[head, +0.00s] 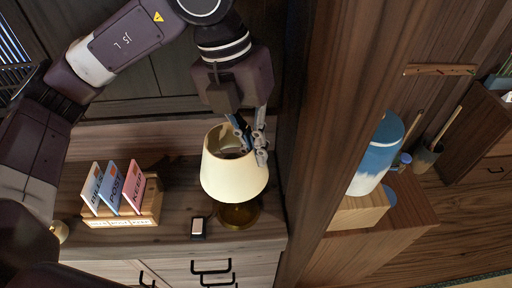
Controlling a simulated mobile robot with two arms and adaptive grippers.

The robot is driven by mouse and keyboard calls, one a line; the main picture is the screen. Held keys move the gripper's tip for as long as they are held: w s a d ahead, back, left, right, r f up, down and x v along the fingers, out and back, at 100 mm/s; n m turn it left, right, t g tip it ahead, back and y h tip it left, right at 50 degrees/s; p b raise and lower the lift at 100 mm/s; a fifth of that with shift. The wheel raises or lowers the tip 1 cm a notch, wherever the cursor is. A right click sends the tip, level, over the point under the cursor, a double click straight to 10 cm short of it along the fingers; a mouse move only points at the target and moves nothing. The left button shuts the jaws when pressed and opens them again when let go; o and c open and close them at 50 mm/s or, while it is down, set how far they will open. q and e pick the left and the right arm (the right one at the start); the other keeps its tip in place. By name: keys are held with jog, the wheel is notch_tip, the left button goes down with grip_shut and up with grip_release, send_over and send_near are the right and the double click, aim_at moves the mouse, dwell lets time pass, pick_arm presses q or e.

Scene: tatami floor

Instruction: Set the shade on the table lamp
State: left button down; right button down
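The cream lamp shade (233,178) stands upright, narrow end up, over the round brass lamp base (238,214) on the wooden cabinet. It hides the lamp's stem, so I cannot tell whether it rests on the lamp or is held just above it. My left gripper (252,150) comes down from above at the right part of the shade's top rim. One finger is over the opening and the other overlaps the right rim. I cannot tell whether they are closed on the rim. My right gripper is not in view.
A wooden letter holder (124,216) with several cards stands left of the lamp. A small dark object with a pale face (198,227) lies near the cabinet's front edge. A wooden post (325,130) rises right of the lamp. A blue and white vessel (376,154) stands beyond it.

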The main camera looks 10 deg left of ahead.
aim_at(257, 168)
pick_arm(q)
jog(key=shift+a+b+x, duration=0.25)
jog(key=shift+b+x, duration=0.85)
jog(key=shift+x, duration=0.05)
jog(key=shift+a+b+x, duration=0.25)
jog(key=shift+b+x, duration=0.85)
jog(key=shift+x, duration=0.05)
dwell(0.6)
jog(key=shift+f, duration=0.1)
jog(key=c, duration=2.1)
grip_release()
jog(key=shift+d, duration=0.1)
jog(key=o, duration=0.5)
jog(key=shift+d+p+v, duration=0.2)
jog(key=shift+p+v, duration=0.4)
jog(key=shift+v, duration=0.4)
jog(key=shift+d+p+v, duration=0.2)
jog(key=shift+p+v, duration=0.35)
jog(key=shift+v, duration=0.45)
jog(key=shift+d+p+v, duration=0.2)
jog(key=shift+p+v, duration=0.4)
jog(key=shift+v, duration=0.4)
